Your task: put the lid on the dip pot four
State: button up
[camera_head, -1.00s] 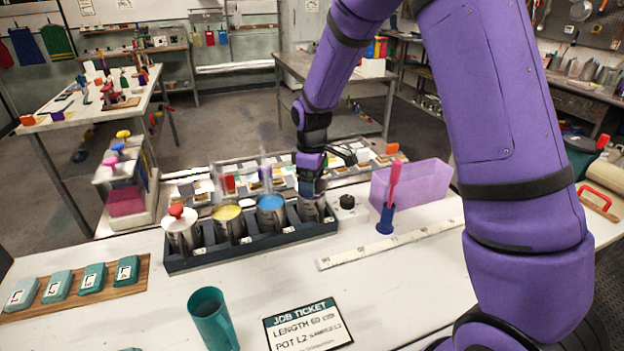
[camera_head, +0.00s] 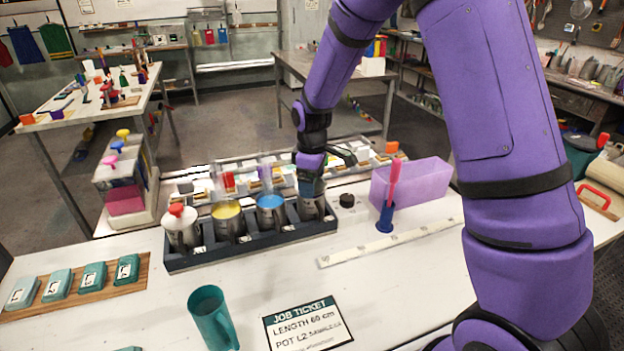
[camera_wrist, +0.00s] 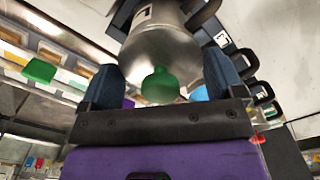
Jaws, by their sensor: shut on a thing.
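My gripper (camera_head: 311,190) is low over the rightmost pot (camera_head: 312,209) of the dark rack (camera_head: 250,243). In the wrist view a green knob (camera_wrist: 160,86) lies between the two fingers of my gripper (camera_wrist: 163,88), which is shut on the lid that carries it. The steel body of the pot (camera_wrist: 165,45) is right beyond the knob. Whether the lid is fully seated on the rim cannot be told, as my gripper hides it in the head view.
A purple bin (camera_head: 415,184) and a blue holder (camera_head: 386,217) stand to the right. The front table holds a teal mug (camera_head: 210,315).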

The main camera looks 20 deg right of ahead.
jog(key=shift+f, duration=0.2)
jog(key=shift+f, duration=0.3)
dwell(0.4)
jog(key=o, duration=0.7)
notch_tip(320, 180, up, 11)
jog(key=shift+f, duration=0.1)
dwell(0.4)
